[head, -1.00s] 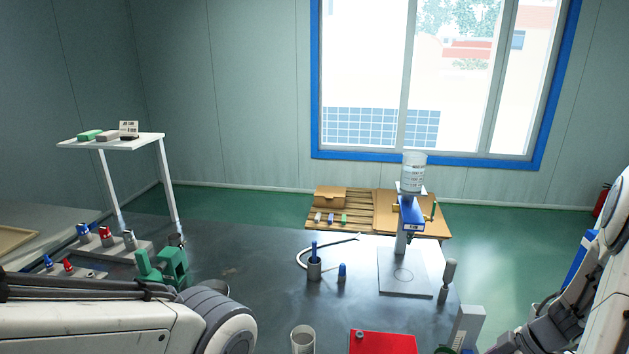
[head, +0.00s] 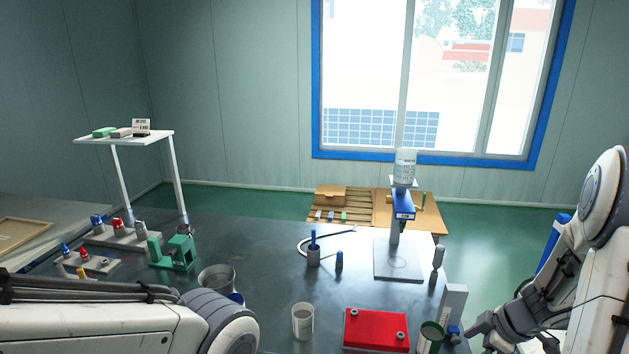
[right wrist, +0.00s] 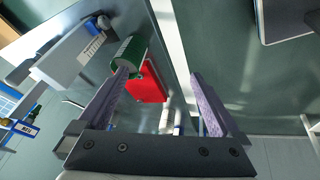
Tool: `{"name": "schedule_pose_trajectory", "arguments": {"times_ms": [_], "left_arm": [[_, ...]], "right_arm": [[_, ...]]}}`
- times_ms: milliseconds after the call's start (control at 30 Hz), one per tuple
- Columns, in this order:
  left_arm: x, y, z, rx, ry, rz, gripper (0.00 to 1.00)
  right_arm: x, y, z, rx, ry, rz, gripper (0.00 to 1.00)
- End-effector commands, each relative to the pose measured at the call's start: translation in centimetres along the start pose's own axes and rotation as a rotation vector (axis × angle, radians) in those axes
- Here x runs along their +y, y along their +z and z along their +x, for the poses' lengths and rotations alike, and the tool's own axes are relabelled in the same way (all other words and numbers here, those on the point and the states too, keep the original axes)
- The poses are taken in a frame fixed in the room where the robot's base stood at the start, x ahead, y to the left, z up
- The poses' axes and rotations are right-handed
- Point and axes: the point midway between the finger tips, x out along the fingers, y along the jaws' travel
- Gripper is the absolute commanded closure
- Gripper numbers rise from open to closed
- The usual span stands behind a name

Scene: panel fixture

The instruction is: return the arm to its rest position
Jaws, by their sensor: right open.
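My right arm (head: 600,230) comes in at the right edge of the head view, bent down toward the table's right side. Its gripper is at the lower right of that view, beside a grey upright block. In the right wrist view my right gripper (right wrist: 165,92) is open, with its two pale purple-grey fingers wide apart and nothing held between them. A green can (right wrist: 128,55) and a red box (right wrist: 150,85) show beyond the left finger. My left arm (head: 150,325) crosses the lower left of the head view; its gripper is out of view.
The dark table (head: 270,250) carries a red box (head: 376,330), a green can (head: 430,338), a grey block (head: 454,300), a white cup (head: 302,322) and a stand with a flat plate (head: 398,262). A green fixture (head: 172,252) stands left. The table's middle has free room.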

Motion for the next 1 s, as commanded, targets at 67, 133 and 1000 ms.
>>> {"name": "schedule_pose_trajectory", "arguments": {"times_ms": [67, 133, 1000], "left_arm": [[0.0, 0.0, 0.0, -0.001, 0.0, 0.0, 0.5], [0.0, 0.0, 0.0, -0.001, 0.0, 0.0, 0.5], [0.0, 0.0, 0.0, -0.001, 0.0, 0.0, 0.5]], "right_arm": [[0.8, -1.8, -0.1, -0.002, 0.046, -0.008, 0.0], [1.6, -3.4, -0.3, -0.007, 0.095, -0.01, 0.0], [-24.4, -19.7, -8.9, -0.251, 0.063, 0.304, 0.0]]}}
